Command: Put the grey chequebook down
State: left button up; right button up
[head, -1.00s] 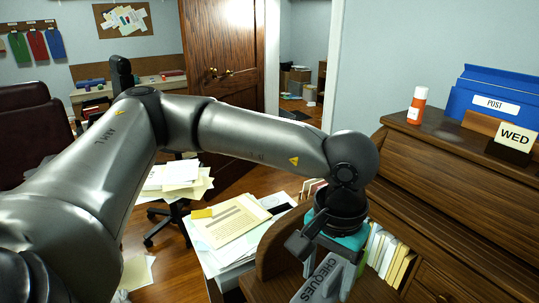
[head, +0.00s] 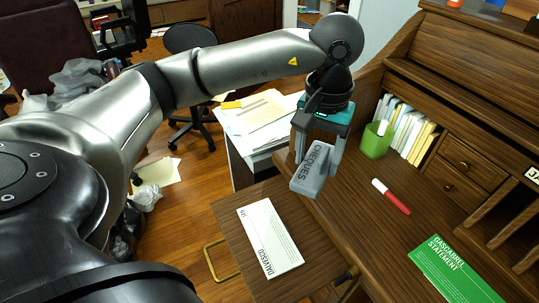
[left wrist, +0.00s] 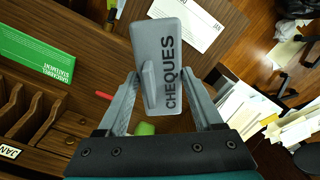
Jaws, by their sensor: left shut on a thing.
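The grey chequebook (head: 315,169), lettered "CHEQUES", is held in the air by my left gripper (head: 322,150). The gripper is shut on it, with a finger on each side. In the left wrist view the chequebook (left wrist: 160,65) lies between the two fingertips (left wrist: 158,82). It hangs over the left part of the wooden desk (head: 380,235), near the desk's edge. My right gripper is not in view.
A white paper (head: 270,238) lies on a pulled-out board at the desk's left. A red marker (head: 391,196), a green statement (head: 455,272) and a green cup (head: 376,141) are on the desk. Bare desktop lies between them. Papers (head: 255,117) are piled behind.

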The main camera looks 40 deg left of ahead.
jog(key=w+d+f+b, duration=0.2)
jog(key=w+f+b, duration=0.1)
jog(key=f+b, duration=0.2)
pick_arm(q)
jog(key=a+f, duration=0.1)
jog(key=f, duration=0.5)
jog(key=a+f+n+b, duration=0.1)
jog(key=a+f, duration=0.1)
jog(key=f, duration=0.5)
jog(key=a+f+n, duration=0.1)
jog(key=f, duration=0.6)
jog(key=shift+w+a+f+b, duration=0.15)
jog(key=shift+w+a+b, duration=0.1)
jog(key=shift+w+b, duration=0.1)
jog(key=b, duration=0.1)
send_over(290, 225)
jog(key=shift+f, duration=2.25)
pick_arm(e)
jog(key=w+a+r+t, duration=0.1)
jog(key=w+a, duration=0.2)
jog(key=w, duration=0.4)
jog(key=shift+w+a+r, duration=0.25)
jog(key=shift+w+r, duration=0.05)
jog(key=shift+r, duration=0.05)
pick_arm(q)
jog(key=shift+f, duration=0.1)
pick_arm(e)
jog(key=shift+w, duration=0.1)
